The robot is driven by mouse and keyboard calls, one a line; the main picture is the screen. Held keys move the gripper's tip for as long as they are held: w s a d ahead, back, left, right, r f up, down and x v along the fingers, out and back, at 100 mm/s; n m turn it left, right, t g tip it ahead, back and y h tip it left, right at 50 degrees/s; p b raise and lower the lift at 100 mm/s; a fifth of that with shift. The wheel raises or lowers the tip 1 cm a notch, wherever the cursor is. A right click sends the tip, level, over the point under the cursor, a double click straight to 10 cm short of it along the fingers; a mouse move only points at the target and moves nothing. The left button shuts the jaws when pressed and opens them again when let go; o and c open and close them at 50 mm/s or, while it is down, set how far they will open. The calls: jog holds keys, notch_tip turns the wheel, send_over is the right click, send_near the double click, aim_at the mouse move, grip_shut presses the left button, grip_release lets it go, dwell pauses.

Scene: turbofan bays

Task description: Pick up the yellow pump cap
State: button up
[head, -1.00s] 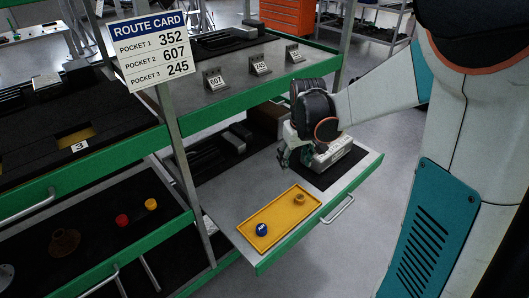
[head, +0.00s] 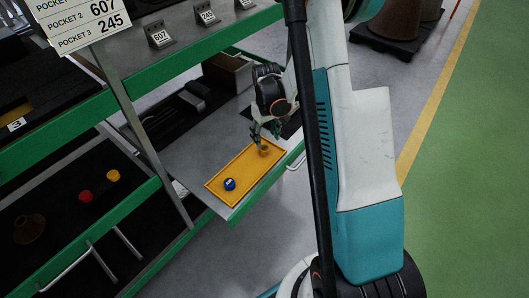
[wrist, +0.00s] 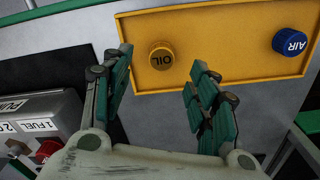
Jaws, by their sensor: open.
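A yellow cap marked OIL (wrist: 161,56) sits at one end of a yellow tray (wrist: 222,82); it also shows in the head view (head: 264,149). A blue cap marked AIR (wrist: 289,41) sits at the tray's other end, also in the head view (head: 230,184). My gripper (wrist: 160,62) is open and empty, its fingers pointing at the tray. In the wrist view the yellow cap appears between the fingertips, nearer the left one; I cannot tell the remaining height above it. In the head view my gripper (head: 265,131) is just beside the cap.
A pump box (wrist: 50,135) with a FUEL label and a red cap lies left in the wrist view. A lower drawer holds a red cap (head: 85,196) and another yellow cap (head: 113,175). A shelf with number tags (head: 207,15) stands above the tray.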

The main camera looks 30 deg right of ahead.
aim_at(264, 147)
jog(key=f+b, duration=0.1)
jog(key=f, duration=0.2)
jog(key=f+b, duration=0.2)
jog(key=f, duration=0.1)
jog(key=shift+w+a+f, duration=0.2)
jog(key=shift+f, duration=0.05)
jog(key=shift+r, duration=0.1)
jog(key=c, duration=0.8)
